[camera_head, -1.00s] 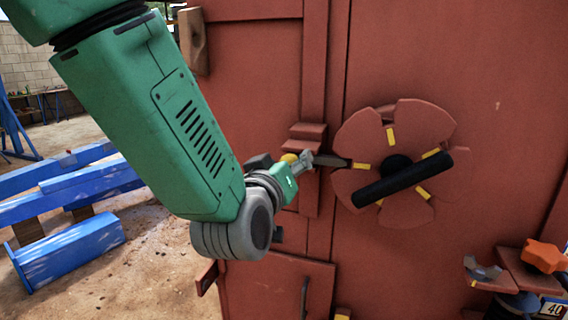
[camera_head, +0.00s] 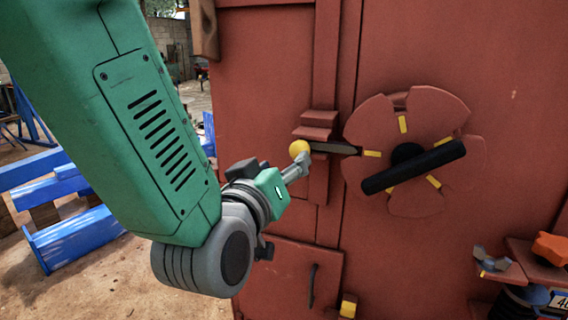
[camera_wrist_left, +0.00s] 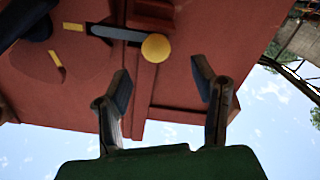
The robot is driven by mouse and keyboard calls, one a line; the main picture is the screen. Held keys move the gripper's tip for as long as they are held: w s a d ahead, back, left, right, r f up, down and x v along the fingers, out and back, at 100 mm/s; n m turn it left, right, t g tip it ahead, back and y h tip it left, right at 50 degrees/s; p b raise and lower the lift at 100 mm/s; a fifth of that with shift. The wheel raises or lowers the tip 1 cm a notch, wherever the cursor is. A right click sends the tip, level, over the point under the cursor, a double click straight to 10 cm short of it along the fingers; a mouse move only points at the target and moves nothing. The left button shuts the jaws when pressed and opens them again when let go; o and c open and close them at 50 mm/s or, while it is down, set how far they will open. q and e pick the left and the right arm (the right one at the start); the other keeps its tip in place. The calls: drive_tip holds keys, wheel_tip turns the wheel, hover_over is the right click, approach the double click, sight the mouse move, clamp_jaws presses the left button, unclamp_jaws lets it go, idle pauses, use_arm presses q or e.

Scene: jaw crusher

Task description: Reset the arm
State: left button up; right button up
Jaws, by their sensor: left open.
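My left gripper (camera_head: 298,168) is at the end of the green arm, in front of the red crusher cabinet (camera_head: 260,120). In the left wrist view its two fingers (camera_wrist_left: 162,88) are spread apart with nothing between them. A lever with a yellow ball knob (camera_head: 299,148) sticks out beside the round red wheel (camera_head: 440,110). The knob also shows in the left wrist view (camera_wrist_left: 155,47), beyond the fingertips and apart from them. A black bar handle (camera_head: 415,166) crosses the wheel. My right gripper is not in view.
Blue beams (camera_head: 75,238) lie on the dirt ground at the left. An orange knob (camera_head: 550,248) and other fittings sit on a red ledge at the lower right. A small lower door with a dark handle (camera_head: 312,286) is below the lever.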

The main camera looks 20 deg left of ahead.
use_arm(q)
drive_tip(key=s+a+f+m+g+b, duration=0.1)
drive_tip(key=s+a+f+g, duration=0.15)
drive_tip(key=f, duration=0.75)
drive_tip(key=s+a+f+m+g, duration=0.1)
drive_tip(key=s+f+g, duration=0.15)
drive_tip(key=f, duration=0.75)
drive_tip(key=s+a+f+m+g+b, duration=0.15)
drive_tip(key=f+g, duration=0.25)
drive_tip(key=f, duration=0.6)
drive_tip(key=s+a+f+g, duration=0.3)
drive_tip(key=s+f+g, duration=0.1)
drive_tip(key=s+f, duration=0.5)
drive_tip(key=s+a+f+m+g+b, duration=0.1)
drive_tip(key=s+a+f+g, duration=0.3)
drive_tip(key=s+f, duration=0.6)
drive_tip(key=s, duration=0.3)
drive_tip(key=shift+a+y, duration=0.25)
drive_tip(key=shift+y, duration=0.05)
drive_tip(key=shift+w, duration=0.15)
